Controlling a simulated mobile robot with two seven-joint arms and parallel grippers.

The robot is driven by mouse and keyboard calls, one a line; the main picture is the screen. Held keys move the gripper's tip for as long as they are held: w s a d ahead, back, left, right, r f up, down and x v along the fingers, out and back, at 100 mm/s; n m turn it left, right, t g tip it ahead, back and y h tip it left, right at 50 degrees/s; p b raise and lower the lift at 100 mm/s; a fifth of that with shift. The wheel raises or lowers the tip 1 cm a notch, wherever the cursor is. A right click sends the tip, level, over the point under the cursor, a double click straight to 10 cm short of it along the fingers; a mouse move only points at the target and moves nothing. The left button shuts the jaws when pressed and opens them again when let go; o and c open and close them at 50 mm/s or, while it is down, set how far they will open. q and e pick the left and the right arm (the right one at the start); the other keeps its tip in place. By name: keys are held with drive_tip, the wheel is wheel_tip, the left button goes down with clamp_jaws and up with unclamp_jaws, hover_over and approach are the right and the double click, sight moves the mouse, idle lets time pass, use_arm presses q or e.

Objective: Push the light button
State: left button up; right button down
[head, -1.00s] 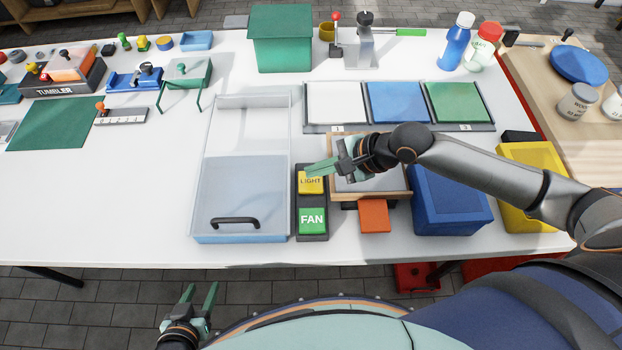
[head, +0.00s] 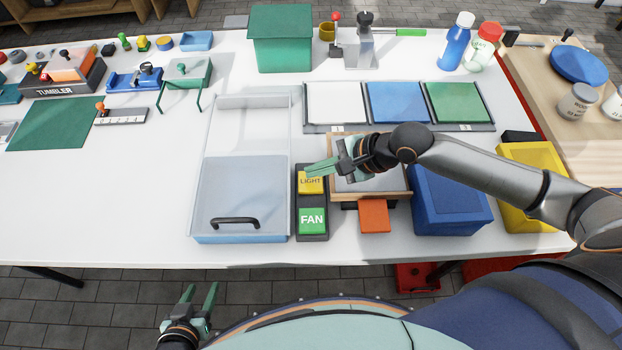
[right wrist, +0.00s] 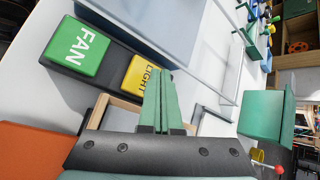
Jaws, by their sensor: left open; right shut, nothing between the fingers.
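The yellow light button (head: 312,188), lettered LIGHT, is on a dark button box (head: 312,238) on the white workbench. Below it on the same box is the green fan button (head: 312,220). My right gripper (head: 309,171) is shut and empty, its fingertips over the far edge of the light button. In the right wrist view the closed green fingers (right wrist: 158,78) overlap the right part of the light button (right wrist: 137,76). I cannot tell whether they touch it. My left gripper (head: 200,295) is open and empty, in front of the bench and away from the buttons.
A clear-sided bin (head: 240,195) with a dark handle stands just left of the button box. A wood-framed tray (head: 405,191) is close on the right, with an orange block (head: 374,217) in front. A blue box (head: 450,205) stands further right. The bench's left front is clear.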

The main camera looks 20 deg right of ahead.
idle(0.4)
drive_tip(key=shift+f+p, duration=0.35)
drive_tip(key=shift+p, duration=0.05)
drive_tip(key=shift+f, duration=0.1)
drive_tip(key=shift+f, duration=0.45)
idle(0.6)
drive_tip(key=shift+r, duration=0.1)
drive_tip(key=shift+r+p, duration=0.85)
drive_tip(key=shift+p, duration=0.65)
